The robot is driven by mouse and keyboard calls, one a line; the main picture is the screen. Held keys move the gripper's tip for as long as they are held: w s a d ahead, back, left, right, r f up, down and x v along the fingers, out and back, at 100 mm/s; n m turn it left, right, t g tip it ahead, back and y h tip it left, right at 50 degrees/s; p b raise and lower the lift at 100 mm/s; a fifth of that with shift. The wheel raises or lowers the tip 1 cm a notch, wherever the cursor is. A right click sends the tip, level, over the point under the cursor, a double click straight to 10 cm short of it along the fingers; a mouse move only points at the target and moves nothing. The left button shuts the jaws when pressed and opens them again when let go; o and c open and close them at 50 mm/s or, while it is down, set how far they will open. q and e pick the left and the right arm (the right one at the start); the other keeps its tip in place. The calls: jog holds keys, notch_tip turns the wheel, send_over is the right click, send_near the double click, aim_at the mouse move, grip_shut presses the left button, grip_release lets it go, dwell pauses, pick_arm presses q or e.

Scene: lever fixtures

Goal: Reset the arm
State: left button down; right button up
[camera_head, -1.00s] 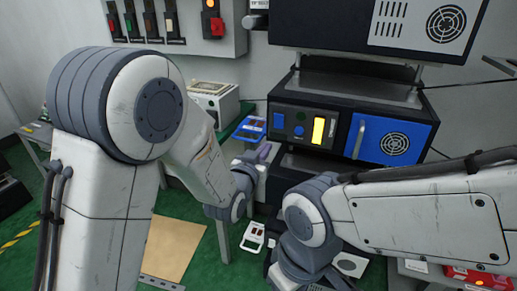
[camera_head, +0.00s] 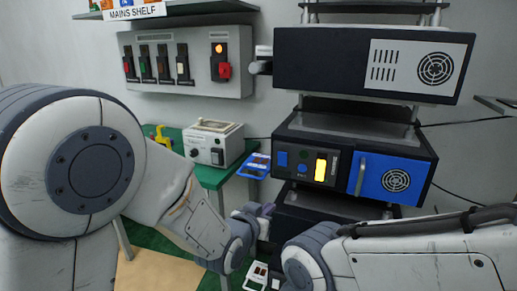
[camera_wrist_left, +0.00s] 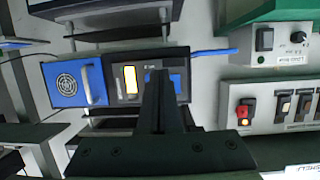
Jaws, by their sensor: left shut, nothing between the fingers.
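A wall panel (camera_head: 185,63) carries several lever switches with coloured ends and a separate red switch (camera_head: 221,70) with an orange light above it; part of the panel shows in the left wrist view (camera_wrist_left: 270,105). A black machine has a control face with a lit yellow window (camera_head: 320,170) and a blue door (camera_head: 385,180) with an upright handle. My left gripper (camera_head: 266,210) is shut and empty, in front of and lower left of that machine. In the turned left wrist view its fingers (camera_wrist_left: 160,78) overlap the control face; contact cannot be told. My right gripper is out of view.
Another black unit (camera_head: 370,62) stands above the machine. A shelf labelled "MAINS SHELF" (camera_head: 137,12) is above the panel. The floor is partly visible below.

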pick_arm(q)
jog(key=s+a+r+g+y+p, duration=0.1)
jog(key=s+g, duration=0.3)
jog(key=s, duration=0.6)
jog(key=s+a+r+m+g+y+p, duration=0.1)
jog(key=s+a+g+y+p, duration=0.1)
jog(key=s, duration=0.8)
jog(key=s+a+r+m+g+y+p, duration=0.1)
jog(key=s+a+g+p, duration=0.3)
jog(key=s, duration=0.6)
jog(key=g+y, duration=0.1)
jog(key=g, duration=0.1)
jog(key=shift+s+a+r+g, duration=0.15)
jog(key=shift+a+r+g, duration=0.15)
jog(key=shift+g, duration=0.1)
